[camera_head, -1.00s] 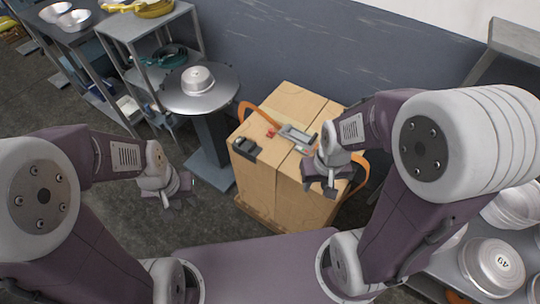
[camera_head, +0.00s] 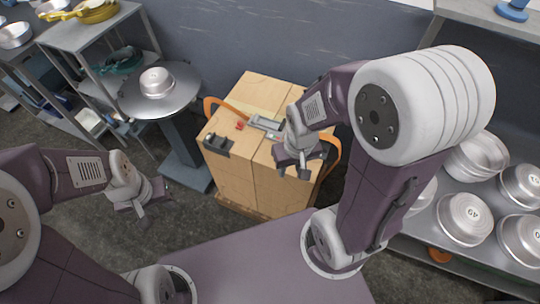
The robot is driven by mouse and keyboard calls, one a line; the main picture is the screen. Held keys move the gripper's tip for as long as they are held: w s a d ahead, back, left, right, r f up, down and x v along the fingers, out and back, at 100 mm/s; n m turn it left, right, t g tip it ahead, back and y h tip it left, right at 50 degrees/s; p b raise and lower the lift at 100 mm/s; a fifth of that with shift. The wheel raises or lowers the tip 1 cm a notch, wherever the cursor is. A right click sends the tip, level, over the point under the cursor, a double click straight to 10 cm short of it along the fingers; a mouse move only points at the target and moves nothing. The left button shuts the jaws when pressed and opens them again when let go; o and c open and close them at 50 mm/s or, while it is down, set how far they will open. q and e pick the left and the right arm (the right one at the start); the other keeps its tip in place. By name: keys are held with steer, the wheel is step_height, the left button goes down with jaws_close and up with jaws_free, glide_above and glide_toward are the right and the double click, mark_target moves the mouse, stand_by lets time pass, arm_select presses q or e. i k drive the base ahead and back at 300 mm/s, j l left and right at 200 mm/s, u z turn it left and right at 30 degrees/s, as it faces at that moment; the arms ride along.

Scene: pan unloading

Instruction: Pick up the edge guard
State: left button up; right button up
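The edge guard appears to be the dark angled piece (camera_head: 217,145) on the near left top edge of a cardboard box (camera_head: 236,182). My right gripper (camera_head: 304,170) hangs over the right part of the box top, to the right of the dark piece and apart from it. My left gripper (camera_head: 140,211) is in the air left of the box, over the floor. Nothing shows held in either gripper. The finger gaps are too small to make out.
An orange strap (camera_head: 212,104) loops around the box, with a grey buckle (camera_head: 264,122) and a small red piece (camera_head: 239,126) on top. A round pedestal table (camera_head: 185,92) with a pan stands behind left. A shelf (camera_head: 448,248) with several pans is at the right.

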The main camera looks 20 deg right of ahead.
mark_target(220, 145)
steer(key=i+j+z, duration=0.2)
steer(key=j+z, duration=0.3)
steer(key=i+j+z, duration=0.1)
steer(key=j+z, duration=1.35)
